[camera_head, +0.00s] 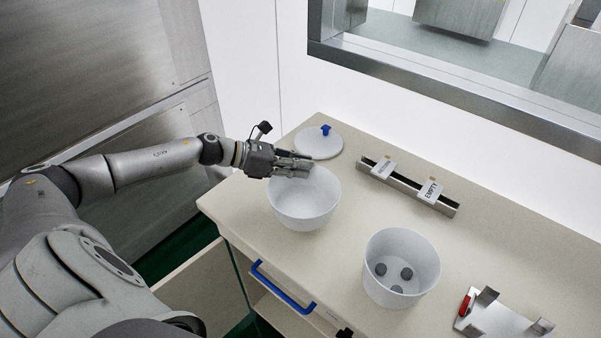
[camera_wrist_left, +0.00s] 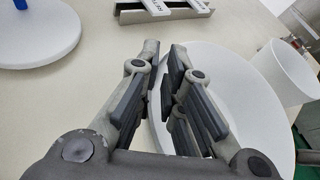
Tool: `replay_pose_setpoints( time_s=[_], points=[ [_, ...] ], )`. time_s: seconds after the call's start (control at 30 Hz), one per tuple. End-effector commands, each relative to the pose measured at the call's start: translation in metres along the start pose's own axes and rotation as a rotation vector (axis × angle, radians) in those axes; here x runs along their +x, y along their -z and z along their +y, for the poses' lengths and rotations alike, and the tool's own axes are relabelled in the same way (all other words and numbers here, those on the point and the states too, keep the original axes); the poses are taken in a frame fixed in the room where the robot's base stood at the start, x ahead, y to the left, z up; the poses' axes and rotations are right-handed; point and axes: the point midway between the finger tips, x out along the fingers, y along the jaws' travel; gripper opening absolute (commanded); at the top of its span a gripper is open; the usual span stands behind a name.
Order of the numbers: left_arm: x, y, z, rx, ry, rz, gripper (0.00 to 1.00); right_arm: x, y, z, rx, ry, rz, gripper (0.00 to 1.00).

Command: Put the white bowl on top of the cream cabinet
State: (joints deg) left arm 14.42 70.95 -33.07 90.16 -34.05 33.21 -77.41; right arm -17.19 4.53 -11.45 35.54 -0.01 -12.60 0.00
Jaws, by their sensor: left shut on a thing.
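The white bowl (camera_head: 303,212) is upright over the front-left part of the cream cabinet (camera_head: 340,270); I cannot tell whether its base touches the top. My left gripper (camera_head: 300,166) reaches in from the left and is shut on the bowl's back rim. In the left wrist view the bowl (camera_wrist_left: 245,105) shows to the right, with its rim running between the fingers (camera_wrist_left: 166,85). The bowl looks empty. My right gripper is not in view.
A white lid (camera_head: 318,143) with a blue knob lies behind the bowl. A metal rail with labelled tags (camera_head: 408,188) lies at the back. A white tub (camera_head: 402,255) with dark pieces and a metal stand (camera_head: 500,318) are to the right. A blue handle (camera_head: 283,288) is on the front.

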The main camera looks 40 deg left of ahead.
Motion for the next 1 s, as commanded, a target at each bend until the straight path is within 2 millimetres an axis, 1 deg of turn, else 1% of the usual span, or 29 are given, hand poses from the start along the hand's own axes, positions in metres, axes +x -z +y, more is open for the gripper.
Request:
replay_pose_setpoints(
  time_s=[0.17, 0.23, 0.37, 0.47, 0.67, 0.8, 0.83, 0.97, 1.0],
  points=[
    [0.007, 0.005, 0.007, -0.003, 0.001, -0.002, 0.00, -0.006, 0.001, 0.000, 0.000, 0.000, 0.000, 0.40],
    [0.010, 0.014, 0.007, -0.007, 0.002, 0.000, 0.00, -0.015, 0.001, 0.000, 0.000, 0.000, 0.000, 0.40],
    [0.015, 0.027, 0.010, -0.004, 0.001, -0.001, 0.00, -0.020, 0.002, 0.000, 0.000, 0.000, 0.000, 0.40],
    [0.017, 0.032, 0.011, -0.001, 0.000, -0.001, 0.00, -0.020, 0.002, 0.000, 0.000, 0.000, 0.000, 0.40],
    [0.017, 0.032, 0.011, 0.000, 0.000, -0.001, 0.00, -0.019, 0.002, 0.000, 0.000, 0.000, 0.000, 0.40],
    [0.018, 0.036, 0.011, 0.000, 0.000, 0.000, 0.00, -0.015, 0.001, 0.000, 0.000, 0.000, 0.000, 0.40],
    [0.018, 0.035, 0.011, 0.000, 0.000, 0.001, 0.13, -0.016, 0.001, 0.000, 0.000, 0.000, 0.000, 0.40],
    [0.018, 0.035, 0.011, 0.000, 0.000, 0.001, 0.29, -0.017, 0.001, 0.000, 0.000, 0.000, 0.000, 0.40],
    [0.018, 0.035, 0.011, 0.000, 0.000, 0.001, 0.31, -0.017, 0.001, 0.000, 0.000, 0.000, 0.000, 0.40]
  ],
)
